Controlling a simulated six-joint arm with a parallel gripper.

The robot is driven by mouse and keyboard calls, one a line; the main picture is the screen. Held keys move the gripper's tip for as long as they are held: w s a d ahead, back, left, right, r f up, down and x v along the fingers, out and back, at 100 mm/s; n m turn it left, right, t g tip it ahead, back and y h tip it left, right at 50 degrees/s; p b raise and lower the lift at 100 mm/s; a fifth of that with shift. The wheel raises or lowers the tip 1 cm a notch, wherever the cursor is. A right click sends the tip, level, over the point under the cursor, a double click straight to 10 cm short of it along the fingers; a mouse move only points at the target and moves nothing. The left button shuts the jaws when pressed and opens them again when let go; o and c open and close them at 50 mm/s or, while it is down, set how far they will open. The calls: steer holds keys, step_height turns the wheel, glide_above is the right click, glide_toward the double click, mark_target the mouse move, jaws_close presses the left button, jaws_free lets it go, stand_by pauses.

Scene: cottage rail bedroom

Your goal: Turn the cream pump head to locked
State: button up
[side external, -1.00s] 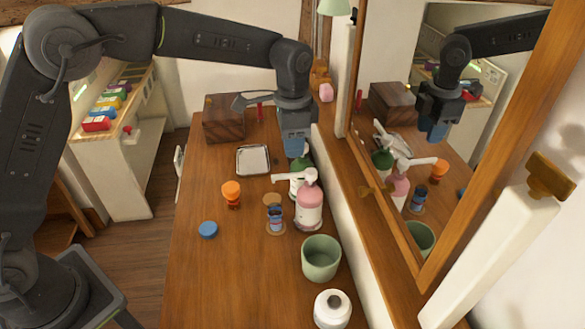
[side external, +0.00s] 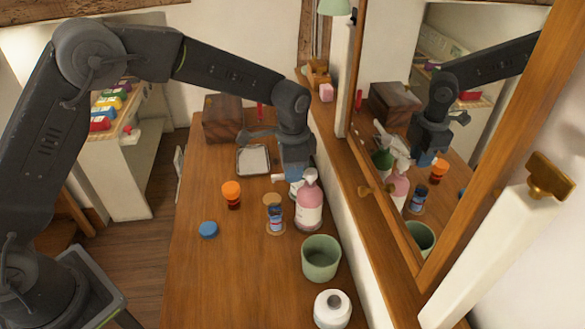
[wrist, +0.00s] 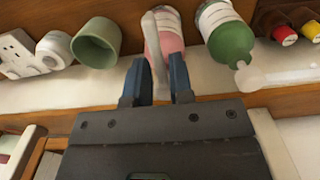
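The pink bottle (side external: 309,208) stands upright by the wall ledge, with a cream-white pump head (side external: 311,176) on top. In the wrist view its pump spout (wrist: 154,45) points toward my gripper, between the lines of the two blue fingers. My gripper (wrist: 160,66) is open, with a clear gap between its fingertips; I cannot tell whether either touches the spout. In the side view my gripper (side external: 295,172) is at pump height and hides part of the spout. The green bottle (wrist: 231,42) with its own white pump (wrist: 262,78) is to the right in the wrist view.
An orange-capped bottle (side external: 231,195), a small blue bottle (side external: 275,217) and a blue cap (side external: 208,229) are to the left. A mirror (side external: 440,150) borders the right. The front-left tabletop is clear.

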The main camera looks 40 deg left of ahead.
jaws_close()
stand_by(0.4)
steer(key=shift+d+n, duration=1)
steer(key=shift+n, duration=2)
steer(key=shift+d+n, duration=0.95)
steer(key=shift+n, duration=2.05)
steer(key=shift+d+n, duration=1)
steer(key=shift+n, duration=2)
steer(key=shift+o, duration=1.6)
jaws_free()
